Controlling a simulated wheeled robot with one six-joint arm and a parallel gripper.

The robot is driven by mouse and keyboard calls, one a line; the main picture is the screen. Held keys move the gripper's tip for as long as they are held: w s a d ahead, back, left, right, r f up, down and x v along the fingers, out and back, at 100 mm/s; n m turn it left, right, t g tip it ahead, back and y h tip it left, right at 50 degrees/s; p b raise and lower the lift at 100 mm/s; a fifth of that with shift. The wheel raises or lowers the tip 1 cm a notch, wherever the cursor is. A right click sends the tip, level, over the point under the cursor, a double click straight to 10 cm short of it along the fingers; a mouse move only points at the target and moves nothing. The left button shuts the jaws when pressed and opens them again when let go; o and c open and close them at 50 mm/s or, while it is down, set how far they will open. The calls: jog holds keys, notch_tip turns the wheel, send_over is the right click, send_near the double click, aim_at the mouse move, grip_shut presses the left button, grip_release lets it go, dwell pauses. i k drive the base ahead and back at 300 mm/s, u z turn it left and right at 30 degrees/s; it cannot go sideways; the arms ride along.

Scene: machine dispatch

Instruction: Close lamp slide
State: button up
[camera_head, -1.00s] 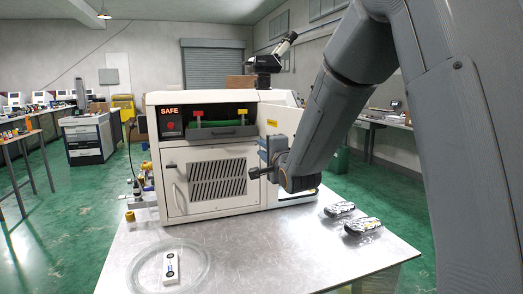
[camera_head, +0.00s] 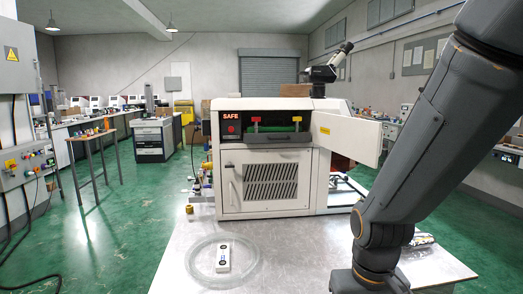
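The white machine (camera_head: 228,159) stands on the metal table, with a lit "SAFE" sign at its top left. Its right side panel (camera_head: 345,138), with a yellow label, stands swung open. Low behind this panel, on the machine's right, a small pale slide-like part (camera_head: 345,186) sticks out. I cannot tell for sure that it is the lamp slide, or how far out it is. A dark drawer-like ledge (camera_head: 275,139) is at the front, under a red and a yellow tag. My arm comes down at the right, and its end leaves the picture at the bottom, so my gripper is not visible.
A clear round dish or coil (camera_head: 192,262) with a white block (camera_head: 223,256) lies at the table's front left. A dark wrapped item (camera_head: 424,240) lies partly behind my arm. A microscope-like device (camera_head: 328,68) sits on the machine. The table (camera_head: 290,250) is bare in the middle.

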aim_at(256, 138)
jog(key=u, duration=0.35)
jog(key=k, duration=0.45)
jog(key=u, duration=1)
jog(key=i, duration=0.7)
jog(key=z, duration=0.55)
jog(key=i, duration=0.65)
jog(key=z, duration=0.6)
